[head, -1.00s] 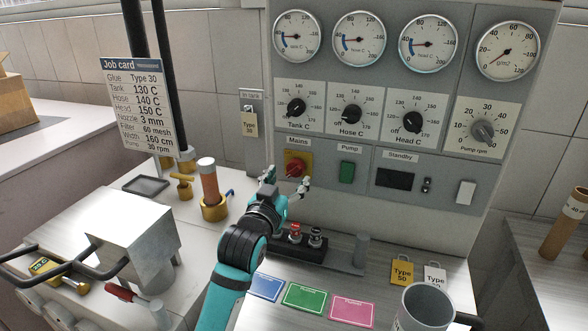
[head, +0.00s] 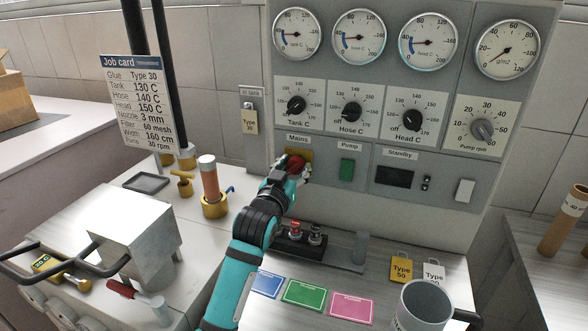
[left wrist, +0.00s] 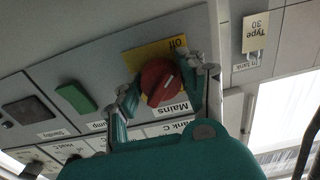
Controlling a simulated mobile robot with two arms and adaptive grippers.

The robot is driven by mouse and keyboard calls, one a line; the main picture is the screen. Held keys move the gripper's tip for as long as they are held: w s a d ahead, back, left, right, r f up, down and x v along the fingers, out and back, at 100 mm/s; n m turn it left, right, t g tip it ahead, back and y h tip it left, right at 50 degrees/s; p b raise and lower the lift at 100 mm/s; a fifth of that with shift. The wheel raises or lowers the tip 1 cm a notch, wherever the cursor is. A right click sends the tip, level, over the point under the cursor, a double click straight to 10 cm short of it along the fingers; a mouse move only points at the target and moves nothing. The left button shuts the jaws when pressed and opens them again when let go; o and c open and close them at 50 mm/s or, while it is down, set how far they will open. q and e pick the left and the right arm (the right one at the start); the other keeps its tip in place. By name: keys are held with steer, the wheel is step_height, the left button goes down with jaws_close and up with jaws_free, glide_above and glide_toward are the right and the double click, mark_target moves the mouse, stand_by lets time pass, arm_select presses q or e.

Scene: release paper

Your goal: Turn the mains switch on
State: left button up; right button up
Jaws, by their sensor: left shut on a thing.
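The mains switch is a red rotary knob (head: 294,164) on a yellow plate (head: 305,155) at the lower left of the grey control panel. In the left wrist view the red knob (left wrist: 160,82) sits between my left fingers, with "off" on the yellow plate (left wrist: 150,53) beside it. My left gripper (head: 292,172) is shut on the knob, one finger on each side; it also shows in the left wrist view (left wrist: 165,92). My right gripper is not in view.
A green pump button (head: 347,170) and a standby display (head: 394,178) are to the right of the switch. Dials and gauges are above. Below my left arm stand a dark nozzle rack (head: 300,243) and coloured cards (head: 303,294). A brass pot (head: 214,206) is at left.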

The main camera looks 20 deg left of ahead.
arm_select(q)
steer(key=shift+c, duration=1.2)
steer(key=shift+r+m+p, duration=0.15)
steer(key=shift+m+p, duration=0.65)
steer(key=m+p, duration=0.2)
steer(key=shift+a+r+m, duration=0.1)
steer(key=shift+m, duration=0.2)
steer(key=m+p, duration=0.2)
steer(key=m, duration=0.1)
steer(key=shift+m, duration=0.3)
steer(key=m+p, duration=0.3)
steer(key=m, duration=0.2)
steer(key=m+p, duration=0.1)
steer(key=m, duration=0.4)
steer(key=shift+p, duration=0.4)
